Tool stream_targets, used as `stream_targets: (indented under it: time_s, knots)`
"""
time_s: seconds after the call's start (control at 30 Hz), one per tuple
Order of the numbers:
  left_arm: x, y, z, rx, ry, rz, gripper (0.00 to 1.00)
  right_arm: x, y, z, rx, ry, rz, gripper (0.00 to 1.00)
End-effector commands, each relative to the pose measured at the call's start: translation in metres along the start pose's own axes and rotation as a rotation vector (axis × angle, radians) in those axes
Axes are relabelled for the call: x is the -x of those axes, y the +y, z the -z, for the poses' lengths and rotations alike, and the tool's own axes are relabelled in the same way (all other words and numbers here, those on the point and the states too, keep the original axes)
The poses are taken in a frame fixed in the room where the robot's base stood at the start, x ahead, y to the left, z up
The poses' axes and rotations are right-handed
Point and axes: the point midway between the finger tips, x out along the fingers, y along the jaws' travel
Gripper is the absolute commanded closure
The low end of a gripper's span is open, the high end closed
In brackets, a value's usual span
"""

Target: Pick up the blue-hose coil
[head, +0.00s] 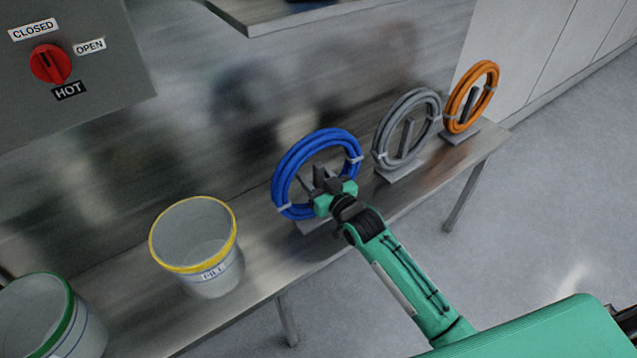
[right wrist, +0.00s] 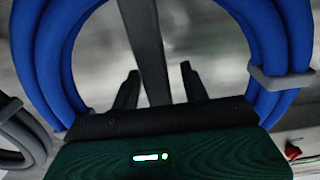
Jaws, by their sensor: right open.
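The blue-hose coil (head: 285,170) stands upright on a small stand on the metal bench, left of two other coils. Pale clips bind it. My right gripper (head: 320,176) is at the middle of the coil in the head view and hides part of its stand and lower part. In the right wrist view the blue coil (right wrist: 275,45) arches around the open fingers (right wrist: 158,85), and the grey upright of its stand (right wrist: 143,40) shows beyond them. I cannot tell whether the fingers touch the coil. My left gripper is not in view.
A grey coil (head: 380,135) and an orange coil (head: 452,105) stand to the right on the bench (head: 262,285). A yellow-rimmed bucket (head: 215,277) and a green-rimmed bucket (head: 85,335) stand to the left. A panel with a red knob (head: 50,64) is at upper left.

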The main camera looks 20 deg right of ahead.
Motion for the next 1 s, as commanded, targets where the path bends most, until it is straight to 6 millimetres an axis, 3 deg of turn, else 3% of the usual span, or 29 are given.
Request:
stream_targets:
  time_s: [0.07, 0.3, 0.77, 1.0]
  knots:
    - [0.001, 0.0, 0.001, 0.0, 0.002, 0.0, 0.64, 0.0, 0.0, 0.0, 0.0, 0.0, 0.0, 0.55]
    - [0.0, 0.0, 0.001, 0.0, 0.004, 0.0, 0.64, 0.0, 0.0, 0.0, 0.0, 0.0, 0.0, 1.0]
    - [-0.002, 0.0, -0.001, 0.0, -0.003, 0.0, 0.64, 0.0, 0.0, 0.005, 0.001, 0.005, 0.0, 1.0]
    - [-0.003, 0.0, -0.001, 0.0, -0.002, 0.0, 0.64, 0.0, 0.0, 0.03, 0.001, 0.009, 0.0, 1.0]
